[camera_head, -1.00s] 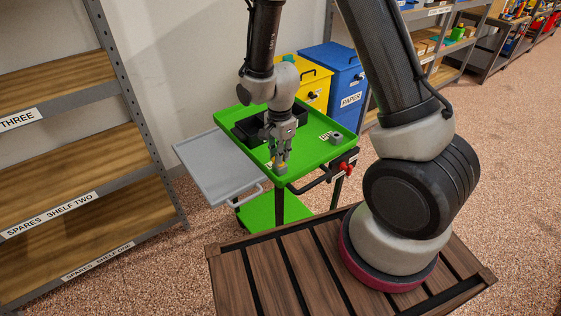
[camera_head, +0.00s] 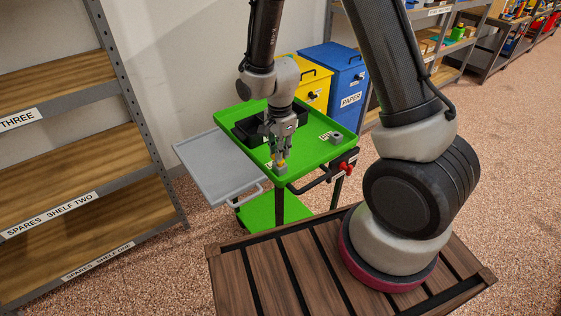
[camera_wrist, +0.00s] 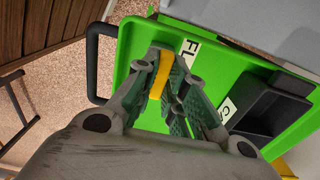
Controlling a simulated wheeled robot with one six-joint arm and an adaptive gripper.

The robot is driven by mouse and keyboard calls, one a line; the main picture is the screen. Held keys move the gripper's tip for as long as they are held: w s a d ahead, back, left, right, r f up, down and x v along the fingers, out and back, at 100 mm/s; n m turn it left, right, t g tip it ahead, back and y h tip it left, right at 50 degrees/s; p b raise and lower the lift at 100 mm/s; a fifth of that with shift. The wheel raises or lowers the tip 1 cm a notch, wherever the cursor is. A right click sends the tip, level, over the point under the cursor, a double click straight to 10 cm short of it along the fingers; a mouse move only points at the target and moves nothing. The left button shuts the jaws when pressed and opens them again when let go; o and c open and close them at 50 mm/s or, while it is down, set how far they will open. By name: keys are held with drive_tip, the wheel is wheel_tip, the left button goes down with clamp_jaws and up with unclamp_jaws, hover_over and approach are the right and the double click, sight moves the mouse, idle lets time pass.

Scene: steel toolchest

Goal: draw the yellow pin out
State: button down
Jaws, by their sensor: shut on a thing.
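The yellow pin (camera_head: 281,161) shows as a short yellow piece between my fingertips and a small grey block (camera_head: 281,170) near the front corner of the green tray (camera_head: 307,156). My gripper (camera_head: 280,155) points down and is shut on the pin. In the wrist view the yellow pin (camera_wrist: 160,75) lies between the fingers of my gripper (camera_wrist: 165,70), and the grey block is mostly hidden behind them. I cannot tell whether the pin's lower end is still inside the block.
A black open box (camera_wrist: 272,113) stands on the tray behind my gripper. A small grey part (camera_head: 336,139) sits by a label at the tray's right. A grey side shelf (camera_head: 220,168) is at the left, and a black handle (camera_head: 310,184) is in front.

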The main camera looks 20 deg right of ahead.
drive_tip(key=shift+r, duration=0.1)
drive_tip(key=shift+r, duration=1.8)
